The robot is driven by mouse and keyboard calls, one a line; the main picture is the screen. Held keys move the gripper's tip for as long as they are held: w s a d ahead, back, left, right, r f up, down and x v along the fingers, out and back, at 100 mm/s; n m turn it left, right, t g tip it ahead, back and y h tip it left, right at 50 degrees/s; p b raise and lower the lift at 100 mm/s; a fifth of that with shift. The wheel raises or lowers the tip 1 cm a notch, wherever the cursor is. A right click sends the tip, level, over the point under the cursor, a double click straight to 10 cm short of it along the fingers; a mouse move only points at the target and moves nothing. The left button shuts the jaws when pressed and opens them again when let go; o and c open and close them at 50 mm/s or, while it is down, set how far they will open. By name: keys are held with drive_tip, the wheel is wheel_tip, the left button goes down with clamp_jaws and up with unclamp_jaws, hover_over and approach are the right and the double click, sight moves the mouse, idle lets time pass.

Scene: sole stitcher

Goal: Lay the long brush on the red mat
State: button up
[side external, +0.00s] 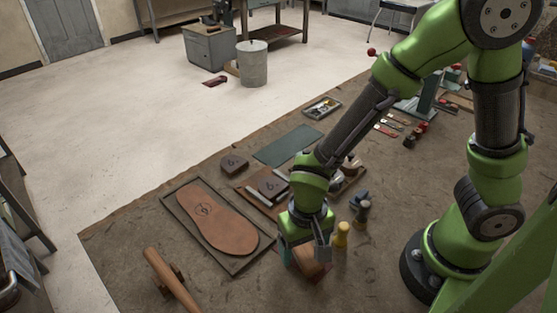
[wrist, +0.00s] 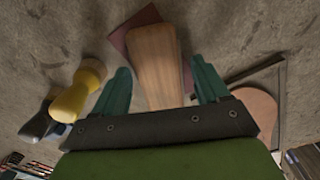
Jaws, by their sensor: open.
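The long brush (wrist: 155,55), with a smooth brown wooden back, lies between the fingers of my gripper (wrist: 161,88) in the wrist view. My gripper is open, with one teal finger on each side of the brush. The brush lies over part of the dark red mat (wrist: 122,40), whose corner shows on its left. The brush's near end is hidden by my gripper. In the side external view, my gripper (side external: 304,254) is low over the brown brush (side external: 311,262), and the mat is mostly hidden there.
A yellow-topped tool (side external: 342,235) and a dark one (side external: 362,212) stand close beside my gripper. A framed tray (side external: 182,226) holding a leather sole (side external: 215,220) lies to the left. A wooden-handled hammer (side external: 165,275) lies in front. A green mat (side external: 288,146) lies farther back.

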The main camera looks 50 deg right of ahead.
sight(304, 247)
drive_tip(key=shift+r, duration=0.1)
wheel_tip(304, 247, up, 12)
drive_tip(key=d+r+t+y, duration=0.2)
drive_tip(key=d+r+t, duration=0.5)
drive_tip(key=d+r, duration=0.4)
drive_tip(key=shift+d+r+n, duration=0.2)
drive_tip(key=shift+d+n, duration=0.1)
drive_tip(key=shift+d, duration=0.85)
